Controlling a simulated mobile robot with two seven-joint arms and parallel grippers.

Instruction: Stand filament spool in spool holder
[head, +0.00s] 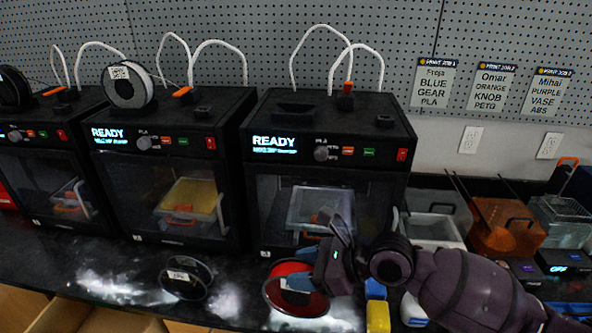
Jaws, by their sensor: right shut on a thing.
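A red filament spool (278,293) with black-edged sides is at the front edge of the counter, below the right-hand printer. My right gripper (304,270) comes in from the right and is shut on the spool's upper right part, hiding some of it. I cannot tell whether the spool touches the counter. A low dark fitting (293,107), which looks like a spool holder, is on top of the right-hand printer (370,111) with no spool in it. My left gripper is not in view.
A white spool (128,85) stands on the middle printer (215,120). A black spool (186,278) lies on the counter left of the red one. White tubes arch above the printers. A yellow bottle-like item (378,316) and several bins stand right.

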